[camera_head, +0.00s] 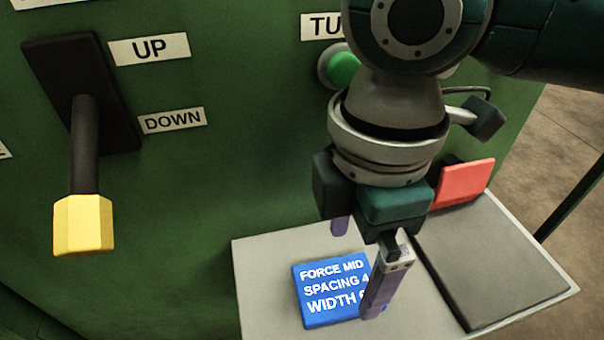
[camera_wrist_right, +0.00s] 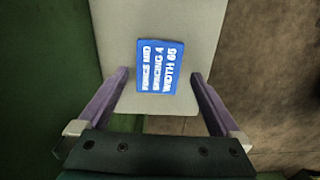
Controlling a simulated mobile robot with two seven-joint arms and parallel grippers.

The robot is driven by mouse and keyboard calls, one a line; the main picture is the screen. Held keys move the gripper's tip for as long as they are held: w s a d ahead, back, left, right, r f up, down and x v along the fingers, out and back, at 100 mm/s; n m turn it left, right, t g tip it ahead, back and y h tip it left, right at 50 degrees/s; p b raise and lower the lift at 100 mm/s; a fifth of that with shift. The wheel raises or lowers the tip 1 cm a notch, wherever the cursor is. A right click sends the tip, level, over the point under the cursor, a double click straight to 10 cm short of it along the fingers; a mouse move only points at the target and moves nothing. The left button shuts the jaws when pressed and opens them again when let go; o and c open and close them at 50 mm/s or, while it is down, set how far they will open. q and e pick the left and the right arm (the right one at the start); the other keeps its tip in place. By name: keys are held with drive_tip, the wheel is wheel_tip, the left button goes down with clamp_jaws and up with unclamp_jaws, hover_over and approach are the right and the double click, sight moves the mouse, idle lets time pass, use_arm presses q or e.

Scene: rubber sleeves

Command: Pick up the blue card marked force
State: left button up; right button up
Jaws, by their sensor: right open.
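The blue card (camera_head: 328,293) lies on a light grey shelf (camera_head: 262,262) at the bottom centre of the head view. Its white text reads FORCE MID, SPACING 4 and WIDTH, the last part hidden by a finger. My right gripper (camera_head: 355,268) is over the card's right side, pointing down, with its fingers apart. In the right wrist view the card (camera_wrist_right: 166,66) lies beyond and between the two open fingertips (camera_wrist_right: 160,75), with nothing held. I cannot tell the exact height of the fingertips above it. My left gripper is not in view.
A dark grey plate (camera_head: 500,262) lies on the shelf's right part. A red block (camera_head: 466,184) stands at the back. A green panel carries a yellow-handled lever (camera_head: 84,222) marked UP and DOWN, and a green button (camera_head: 343,69).

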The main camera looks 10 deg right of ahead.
sight(345, 284)
wheel_tip(345, 284, down, 5)
drive_tip(key=b, duration=0.2)
drive_tip(key=shift+a+r+b, duration=0.15)
drive_tip(key=shift+b, duration=0.25)
drive_tip(key=shift+r, duration=0.1)
drive_tip(key=c, duration=1.1)
